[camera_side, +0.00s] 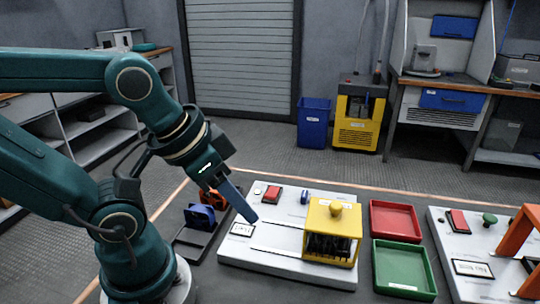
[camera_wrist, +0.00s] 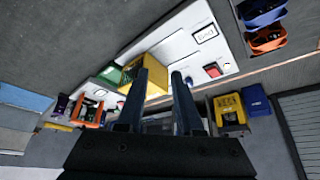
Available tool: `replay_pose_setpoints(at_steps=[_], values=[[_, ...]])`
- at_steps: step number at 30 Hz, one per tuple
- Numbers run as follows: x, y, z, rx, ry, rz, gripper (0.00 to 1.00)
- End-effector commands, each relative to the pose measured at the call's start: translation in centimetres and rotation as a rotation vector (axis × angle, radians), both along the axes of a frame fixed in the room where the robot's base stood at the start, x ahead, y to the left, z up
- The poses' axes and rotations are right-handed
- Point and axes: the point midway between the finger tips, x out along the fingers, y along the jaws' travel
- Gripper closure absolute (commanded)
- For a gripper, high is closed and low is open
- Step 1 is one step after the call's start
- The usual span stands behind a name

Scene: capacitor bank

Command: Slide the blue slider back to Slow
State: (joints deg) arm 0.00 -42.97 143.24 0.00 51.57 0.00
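The blue slider (camera_side: 305,197) is a small upright blue piece near the back edge of the white panel (camera_side: 245,256), between a red button and a yellow box. In the wrist view a small blue piece (camera_wrist: 188,80), probably the slider, shows just beside the tip of the right-hand finger. The Slow marking cannot be read. My gripper (camera_side: 250,214) is above the left part of the panel, pointing down and right, to the left of the slider. In the wrist view its two fingers (camera_wrist: 164,67) are apart with nothing between them.
A yellow box (camera_side: 345,248) with a round knob stands on the panel's right side. A red button (camera_side: 272,194) is left of the slider. A red tray (camera_side: 395,220) and green tray (camera_side: 402,268) lie right of the panel. Blue and orange parts (camera_side: 201,214) sit left of it.

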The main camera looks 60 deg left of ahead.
Motion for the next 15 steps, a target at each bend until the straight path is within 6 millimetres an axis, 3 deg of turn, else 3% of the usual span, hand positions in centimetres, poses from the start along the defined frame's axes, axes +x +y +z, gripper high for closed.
replay_pose_setpoints(at_steps=[10, 15], values=[[-0.2, 0.0, -0.1, -0.014, 0.010, 0.028, 0.68], [1.5, 0.3, 2.8, -0.058, -0.019, 0.134, 0.68]])
